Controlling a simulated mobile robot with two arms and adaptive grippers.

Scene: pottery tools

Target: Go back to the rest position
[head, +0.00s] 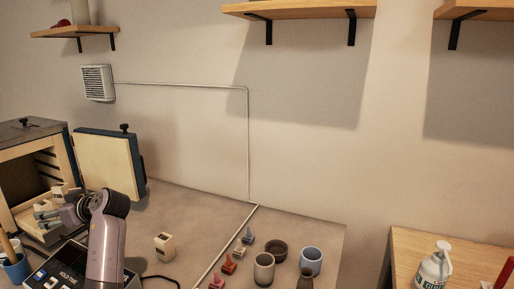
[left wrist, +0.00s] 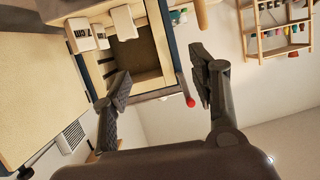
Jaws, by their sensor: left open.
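My left arm rises from the bottom of the head view, and my left gripper (head: 48,214) points left at the front of the open kiln (head: 32,134). In the left wrist view, the two dark fingers of my left gripper (left wrist: 160,78) are spread wide with nothing between them. The kiln opening (left wrist: 140,62) lies beyond them there. A cream block with dark marks (left wrist: 85,35) and a plain cream block (left wrist: 123,22) sit at the kiln. My right gripper is in neither view.
The kiln door (head: 109,168) stands open. A cream block (head: 164,246) sits on the table (head: 185,205) right of my arm. Several small coloured pieces, a grey cup (head: 264,269) and a blue cup (head: 311,261) stand farther right. A blue pot (head: 16,269) is at lower left.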

